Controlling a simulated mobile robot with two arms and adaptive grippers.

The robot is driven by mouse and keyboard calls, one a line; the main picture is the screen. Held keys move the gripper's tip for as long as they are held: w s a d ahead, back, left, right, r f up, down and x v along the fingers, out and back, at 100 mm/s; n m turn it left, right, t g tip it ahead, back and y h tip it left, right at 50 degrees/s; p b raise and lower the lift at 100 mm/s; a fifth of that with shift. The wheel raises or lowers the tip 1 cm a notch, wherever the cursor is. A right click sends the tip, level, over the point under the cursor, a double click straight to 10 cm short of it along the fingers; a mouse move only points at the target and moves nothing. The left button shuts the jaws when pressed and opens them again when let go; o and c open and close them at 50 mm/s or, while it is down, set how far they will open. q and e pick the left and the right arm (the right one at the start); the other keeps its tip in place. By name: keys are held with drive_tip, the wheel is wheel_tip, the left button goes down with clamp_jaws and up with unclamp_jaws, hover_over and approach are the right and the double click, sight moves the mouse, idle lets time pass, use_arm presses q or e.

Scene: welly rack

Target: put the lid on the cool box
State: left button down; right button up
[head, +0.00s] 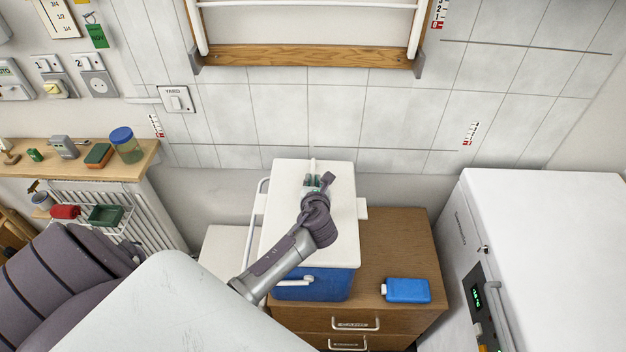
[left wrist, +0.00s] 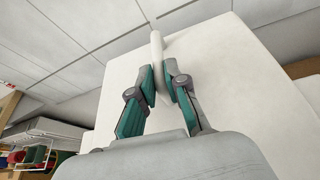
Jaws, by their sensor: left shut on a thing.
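The cool box (head: 313,286) is blue and stands on a wooden drawer cabinet. Its white lid (head: 343,222) lies over the top of the box, roughly lined up with it. I cannot tell whether the lid is fully seated or a little above the rim. My left gripper (head: 312,181) is over the far half of the lid. In the left wrist view my left gripper (left wrist: 160,80) is shut on the lid's white raised handle (left wrist: 157,50), with the lid (left wrist: 225,75) behind it. My right gripper is not in view.
A blue bottle-like block (head: 406,290) lies on the wooden cabinet (head: 400,240) right of the box. A white chest freezer (head: 550,230) stands at the right. A wooden shelf (head: 120,168) with small items is at the left. A wall rack (head: 300,56) hangs behind.

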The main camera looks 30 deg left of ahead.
use_arm(q)
drive_tip(key=shift+f+p, duration=0.1)
drive_tip(key=shift+p, duration=0.2)
idle(0.4)
drive_tip(key=c, duration=1.1)
unclamp_jaws()
drive_tip(key=shift+f, duration=0.1)
drive_tip(key=shift+s+d, duration=0.1)
drive_tip(key=v, duration=1.2)
